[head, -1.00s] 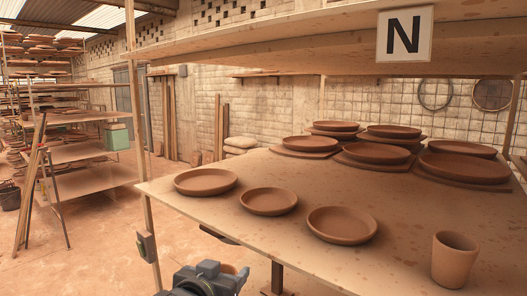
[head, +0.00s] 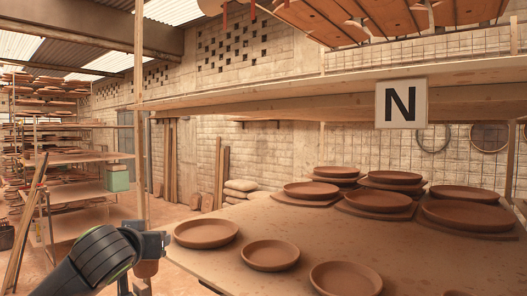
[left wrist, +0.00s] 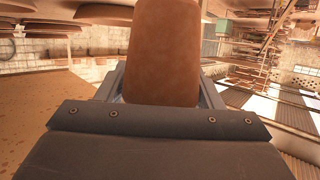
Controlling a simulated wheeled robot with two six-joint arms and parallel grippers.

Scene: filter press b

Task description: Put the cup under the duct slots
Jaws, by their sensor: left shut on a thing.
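A brown clay cup (head: 147,268) is held in my left gripper (head: 151,250), in front of the left end of the shelf board. The gripper is shut on it. In the left wrist view the cup (left wrist: 163,50) fills the space between the fingers; its far end is cut off by the top edge. Small dark slots (head: 225,42) pierce the upper block wall at the back; I cannot tell whether they are the duct slots. A second cup (head: 455,293) barely shows at the bottom edge. My right gripper is out of view.
The shelf board (head: 330,235) carries three plates in front, including a left one (head: 206,233), and several stacked plates behind. An upper shelf (head: 270,98) with an N sign (head: 402,104) hangs above. A post (head: 139,120) stands at the left end.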

